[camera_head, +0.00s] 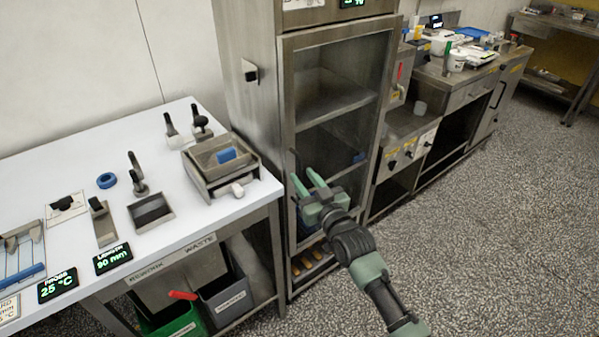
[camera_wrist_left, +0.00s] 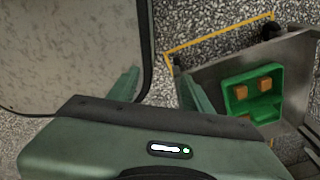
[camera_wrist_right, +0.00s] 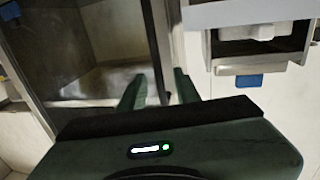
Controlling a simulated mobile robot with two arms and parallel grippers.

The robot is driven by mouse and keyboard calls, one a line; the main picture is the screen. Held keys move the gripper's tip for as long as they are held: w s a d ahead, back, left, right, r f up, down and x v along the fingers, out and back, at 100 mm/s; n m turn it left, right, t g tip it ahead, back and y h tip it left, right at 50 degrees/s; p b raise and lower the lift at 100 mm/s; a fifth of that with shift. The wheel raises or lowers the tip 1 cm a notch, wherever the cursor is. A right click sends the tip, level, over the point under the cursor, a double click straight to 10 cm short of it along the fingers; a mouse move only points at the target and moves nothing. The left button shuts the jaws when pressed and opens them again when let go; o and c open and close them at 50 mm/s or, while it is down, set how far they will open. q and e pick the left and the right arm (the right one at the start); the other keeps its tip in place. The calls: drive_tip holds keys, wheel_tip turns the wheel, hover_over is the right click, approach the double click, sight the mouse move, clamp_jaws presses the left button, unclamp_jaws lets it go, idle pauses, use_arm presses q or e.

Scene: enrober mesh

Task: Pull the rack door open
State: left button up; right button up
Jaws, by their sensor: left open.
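The rack door (camera_head: 340,36) is a tall metal frame with a see-through panel on the steel cabinet; it looks shut. A thin dark upright handle (camera_head: 293,163) is on its left side. My right gripper (camera_head: 307,182) is in front of the door at this handle, its two green fingers apart. In the right wrist view the fingers (camera_wrist_right: 160,92) point at the door's edge, with a gap between them; I cannot tell whether they touch the handle. My left gripper (camera_wrist_left: 158,92) is open and empty, outside the head view.
A white table (camera_head: 75,160) with tools and a metal box (camera_head: 215,165) stands left of the rack. A counter (camera_head: 440,85) runs to the right. Open speckled floor (camera_head: 500,200) lies in front. The left wrist view shows a green tray (camera_wrist_left: 238,104) with brown blocks.

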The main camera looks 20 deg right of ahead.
sight(300, 174)
drive_tip(key=w, duration=0.2)
drive_tip(key=shift+w+a+f, duration=0.15)
drive_tip(key=shift+w, duration=0.4)
clamp_jaws()
use_arm(q)
drive_tip(key=shift+w+r, duration=0.15)
drive_tip(key=shift+w, duration=0.75)
drive_tip(key=shift+s, duration=0.2)
